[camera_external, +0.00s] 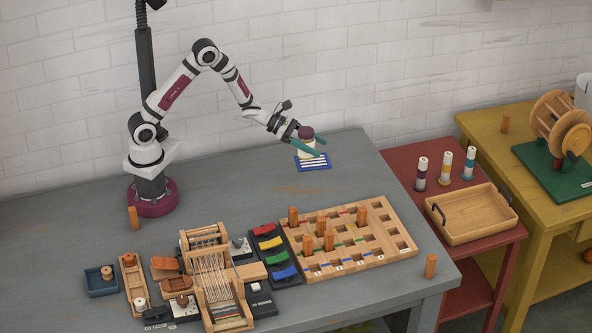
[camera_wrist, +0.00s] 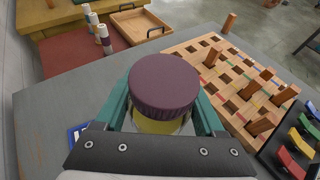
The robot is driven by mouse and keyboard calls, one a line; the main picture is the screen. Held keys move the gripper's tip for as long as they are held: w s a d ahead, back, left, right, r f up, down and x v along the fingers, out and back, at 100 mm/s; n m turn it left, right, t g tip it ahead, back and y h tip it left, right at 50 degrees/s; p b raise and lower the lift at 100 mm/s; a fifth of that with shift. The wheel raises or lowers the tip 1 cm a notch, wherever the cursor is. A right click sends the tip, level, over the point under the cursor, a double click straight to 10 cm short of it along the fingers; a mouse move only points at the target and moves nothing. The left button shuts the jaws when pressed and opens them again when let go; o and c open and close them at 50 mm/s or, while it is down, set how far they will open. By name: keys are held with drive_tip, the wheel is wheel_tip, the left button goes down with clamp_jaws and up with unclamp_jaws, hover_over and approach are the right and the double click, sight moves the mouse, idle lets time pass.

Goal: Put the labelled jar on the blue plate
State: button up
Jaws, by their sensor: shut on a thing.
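The jar (camera_external: 306,145) has a dark maroon ribbed lid and a pale yellowish body. The jar's lid also fills the middle of the wrist view (camera_wrist: 163,84). My gripper (camera_external: 311,148) has teal fingers and is shut on the jar, one finger on each side. I cannot tell whether the jar touches the plate. The jar's label is not visible.
A wooden slotted board (camera_external: 370,229) with several orange pegs lies in front of the jar, right of a black tray of coloured pieces (camera_external: 283,270). A small loom (camera_external: 215,280) stands at the front. A red side table (camera_external: 455,240) holds spools and a wooden tray (camera_external: 470,222). The table around the plate is clear.

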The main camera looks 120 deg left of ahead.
drive_tip(key=s+a+f, duration=0.1)
drive_tip(key=a+f, duration=0.1)
drive_tip(key=a, duration=0.2)
drive_tip(key=s+a+f, duration=0.1)
drive_tip(key=a+f, duration=0.1)
drive_tip(key=a, duration=0.2)
drive_tip(key=s+a+f, duration=0.1)
drive_tip(key=a+f, duration=0.2)
drive_tip(key=shift+a, duration=0.4)
drive_tip(key=shift+a+f, duration=0.1)
drive_tip(key=shift+f, duration=1.85)
drive_tip(key=shift+f, duration=0.15)
